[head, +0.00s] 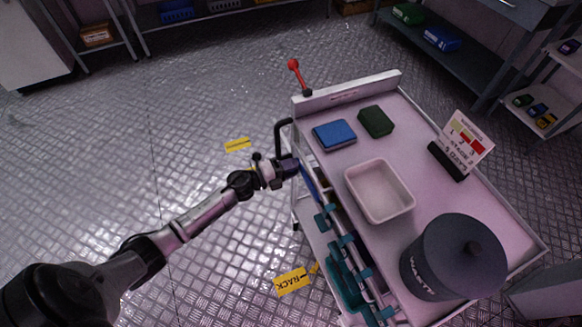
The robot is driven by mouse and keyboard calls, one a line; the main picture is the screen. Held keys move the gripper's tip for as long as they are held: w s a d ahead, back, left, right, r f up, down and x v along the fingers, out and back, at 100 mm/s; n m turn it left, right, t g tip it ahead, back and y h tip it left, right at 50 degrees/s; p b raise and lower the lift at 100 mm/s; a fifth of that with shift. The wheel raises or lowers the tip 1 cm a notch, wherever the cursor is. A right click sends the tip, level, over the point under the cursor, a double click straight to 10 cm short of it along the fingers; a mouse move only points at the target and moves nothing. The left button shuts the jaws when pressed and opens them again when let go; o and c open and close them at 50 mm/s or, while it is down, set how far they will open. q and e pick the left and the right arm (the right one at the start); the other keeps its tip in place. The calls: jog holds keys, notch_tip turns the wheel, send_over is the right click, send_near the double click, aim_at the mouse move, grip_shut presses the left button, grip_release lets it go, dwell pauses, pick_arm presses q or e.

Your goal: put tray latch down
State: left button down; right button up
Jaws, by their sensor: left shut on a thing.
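A lever with a red knob (294,64), likely the tray latch, stands up, slightly tilted, from a dark base at the cart's far left corner. My left gripper (289,168) is at the left side of the cart, below and apart from the red lever. It is shut at the lower end of a black bent handle (279,136) on the cart's side. The fingertips are small and partly hidden there, so the exact grip is hard to see. My right gripper is out of view.
The cart top (342,170) holds a blue box (334,134), a green box (375,121), a white tray (380,192), a sign card (465,139) and a dark waste bin (453,258). Teal clips line a rail (346,240). Shelves stand at the back and right.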

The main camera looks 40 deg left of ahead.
pick_arm(q)
jog(key=shift+f, duration=0.1)
jog(key=shift+f+n, duration=0.8)
jog(key=shift+n, duration=0.1)
jog(key=s+d+f+n+p, duration=0.4)
jog(key=d+f+n, duration=0.6)
jog(key=n, duration=0.6)
jog(key=shift+s+d+f+p, duration=0.3)
jog(key=shift+s+d, duration=0.3)
jog(key=shift+s, duration=0.3)
jog(key=c, duration=0.9)
grip_release()
jog(key=shift+d, duration=0.1)
jog(key=shift+o, duration=0.2)
